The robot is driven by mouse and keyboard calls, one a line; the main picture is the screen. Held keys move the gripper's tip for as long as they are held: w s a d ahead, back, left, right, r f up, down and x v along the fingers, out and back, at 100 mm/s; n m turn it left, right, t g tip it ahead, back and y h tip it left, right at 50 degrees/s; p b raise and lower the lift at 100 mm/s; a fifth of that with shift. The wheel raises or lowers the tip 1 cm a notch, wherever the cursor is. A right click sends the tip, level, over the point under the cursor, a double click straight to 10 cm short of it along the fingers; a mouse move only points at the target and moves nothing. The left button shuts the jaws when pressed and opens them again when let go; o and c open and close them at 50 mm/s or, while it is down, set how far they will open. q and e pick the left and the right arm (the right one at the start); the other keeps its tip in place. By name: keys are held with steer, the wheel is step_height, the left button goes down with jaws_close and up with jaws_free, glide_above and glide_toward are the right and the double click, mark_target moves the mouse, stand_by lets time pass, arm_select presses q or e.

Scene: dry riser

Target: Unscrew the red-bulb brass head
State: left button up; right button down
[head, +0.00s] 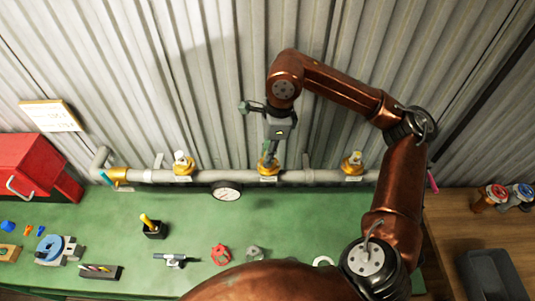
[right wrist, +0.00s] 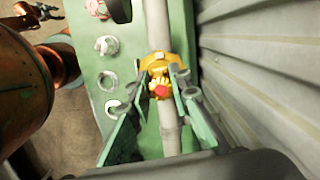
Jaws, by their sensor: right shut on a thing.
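The red-bulb brass head (right wrist: 161,90) is on the middle outlet of the grey pipe (head: 310,176), its red bulb facing the right wrist camera. My right gripper (head: 268,157) reaches down onto this outlet from above, and its brass fitting (head: 268,169) shows just below the fingers. In the right wrist view, the green fingers of the right gripper (right wrist: 162,80) stand on both sides of the head, shut on it. Their exact contact is small and hard to see. Two other brass outlets, left (head: 182,168) and right (head: 352,168), carry pale-topped heads. My left gripper is not in view.
A gauge (head: 227,193) hangs near the middle outlet. A red handwheel (head: 220,254), a grey one (head: 254,253) and a vise (head: 55,250) are on the bench. A dark bin (head: 490,275) stands right.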

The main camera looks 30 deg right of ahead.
steer(key=n, duration=0.3)
steer(key=shift+g+b, duration=0.3)
steer(key=shift+b, duration=0.1)
steer(key=shift+s+n, duration=0.1)
steer(key=shift+n, duration=0.6)
steer(key=shift+s+r+n, duration=0.2)
steer(key=shift+s+n, duration=0.1)
steer(key=shift+n, duration=0.4)
steer(key=c, duration=1.7)
jaws_free()
steer(key=shift+w, duration=0.1)
